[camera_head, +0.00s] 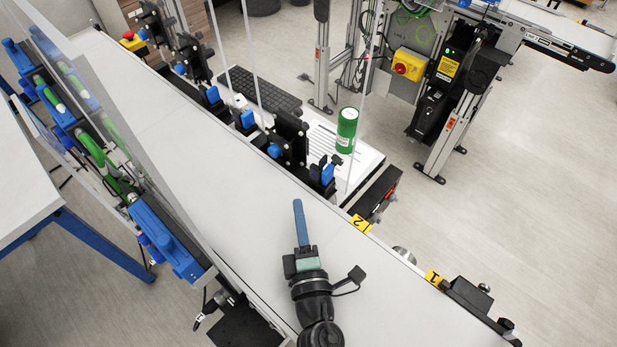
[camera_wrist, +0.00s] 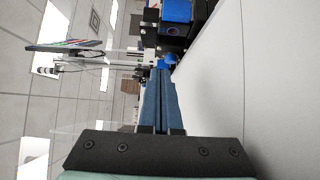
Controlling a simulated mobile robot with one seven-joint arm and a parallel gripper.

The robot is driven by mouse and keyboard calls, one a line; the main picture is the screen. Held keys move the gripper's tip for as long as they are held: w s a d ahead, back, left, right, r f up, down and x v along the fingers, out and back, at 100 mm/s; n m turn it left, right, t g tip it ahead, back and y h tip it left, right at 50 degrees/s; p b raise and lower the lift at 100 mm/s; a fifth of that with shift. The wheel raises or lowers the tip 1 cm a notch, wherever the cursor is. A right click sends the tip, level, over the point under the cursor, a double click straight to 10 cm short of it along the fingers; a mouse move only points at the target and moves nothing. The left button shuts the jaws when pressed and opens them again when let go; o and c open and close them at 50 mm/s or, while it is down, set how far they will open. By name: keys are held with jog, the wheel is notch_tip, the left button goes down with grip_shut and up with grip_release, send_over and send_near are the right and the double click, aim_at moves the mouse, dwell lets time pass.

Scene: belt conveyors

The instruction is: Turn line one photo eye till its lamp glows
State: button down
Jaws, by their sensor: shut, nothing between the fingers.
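A yellow tag marked 1 (camera_head: 433,277) sits on the near right edge of the white belt. A black fitting (camera_head: 468,297) with a silver knob is beside it. A yellow tag marked 2 (camera_head: 361,224) is farther along the same edge. I cannot tell which part is the line one photo eye, and I see no glowing lamp near tag 1. My gripper (camera_head: 298,203) is over the belt, left of both tags, its long blue fingers pointing away from me. The fingers lie together and empty, as the wrist view (camera_wrist: 159,75) also shows.
Blue units on black brackets (camera_head: 327,172) line the belt's right edge beyond tag 2. Clear upright panels stand along both sides. A green can (camera_head: 346,130) stands on a white surface behind. The belt around my gripper is bare.

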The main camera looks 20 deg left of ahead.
aim_at(322, 171)
jog(key=x, duration=0.3)
jog(key=shift+w+a, duration=0.2)
jog(key=shift+w, duration=0.15)
jog(key=w, duration=0.3)
jog(key=shift+w+d, duration=0.1)
jog(key=shift+d, duration=0.15)
jog(key=shift+w+d+p, duration=0.15)
jog(key=shift+w+p, duration=0.15)
jog(key=shift+w, duration=0.2)
jog(key=shift+w, duration=0.45)
